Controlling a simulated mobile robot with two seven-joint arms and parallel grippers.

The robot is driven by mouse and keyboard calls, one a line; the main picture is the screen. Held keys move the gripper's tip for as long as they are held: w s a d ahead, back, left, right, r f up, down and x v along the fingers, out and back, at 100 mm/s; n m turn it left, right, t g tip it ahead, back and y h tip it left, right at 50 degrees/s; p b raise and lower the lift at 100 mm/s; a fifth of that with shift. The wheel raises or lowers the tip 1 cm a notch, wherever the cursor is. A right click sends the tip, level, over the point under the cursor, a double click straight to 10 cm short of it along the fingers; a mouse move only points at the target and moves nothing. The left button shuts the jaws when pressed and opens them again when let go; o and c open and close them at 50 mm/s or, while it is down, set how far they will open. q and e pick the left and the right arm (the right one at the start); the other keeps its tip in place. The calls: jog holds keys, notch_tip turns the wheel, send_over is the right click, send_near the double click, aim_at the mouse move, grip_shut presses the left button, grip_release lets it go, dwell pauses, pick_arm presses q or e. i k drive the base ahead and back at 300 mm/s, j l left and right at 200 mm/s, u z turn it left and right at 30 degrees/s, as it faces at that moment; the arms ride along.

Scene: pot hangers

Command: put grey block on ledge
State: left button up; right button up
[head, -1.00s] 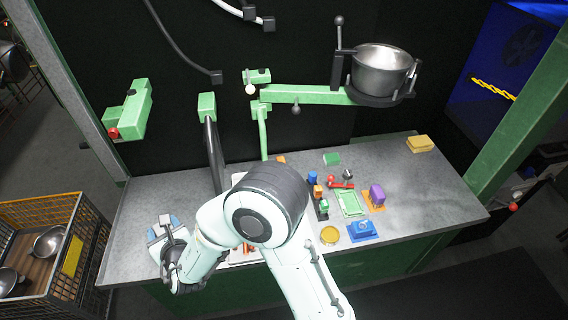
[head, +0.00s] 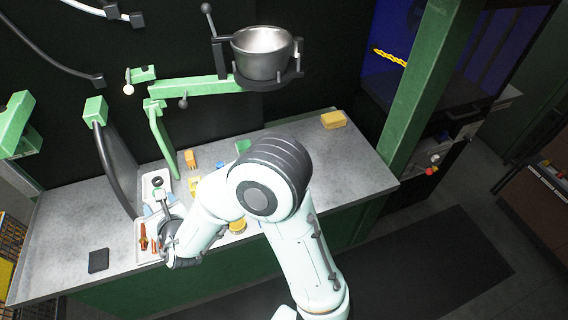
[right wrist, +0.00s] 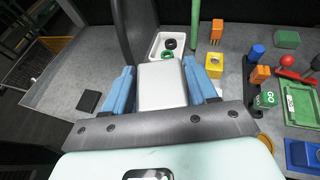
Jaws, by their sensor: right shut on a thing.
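My right gripper (right wrist: 163,88) has its blue fingers closed on the two sides of a pale grey block (right wrist: 163,72) in the right wrist view. In the head view the right gripper (head: 161,214) is over the left part of the counter, by the white tray, and my arm hides part of the scene. The block looks held above the surface; its height is hard to judge. The grey counter top (head: 60,225) runs along the black wall; I cannot tell which surface is the ledge. My left gripper is not in view.
A white tray (right wrist: 153,46) holds dark and green rings. A dark square pad (head: 98,260) lies left of it. A black curved post (head: 113,172) and green arm bearing a metal pot (head: 262,55) rise behind. Coloured blocks crowd the right; a yellow block (head: 333,119) sits far right.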

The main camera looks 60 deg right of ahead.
aim_at(335, 179)
jog(key=k+l+z, duration=0.15)
jog(key=l, duration=0.35)
jog(key=k+l+z, duration=0.2)
jog(key=l, duration=0.3)
jog(key=l+z, duration=0.15)
jog(key=l, duration=0.35)
jog(key=k+l+z, duration=0.15)
jog(key=l, duration=0.4)
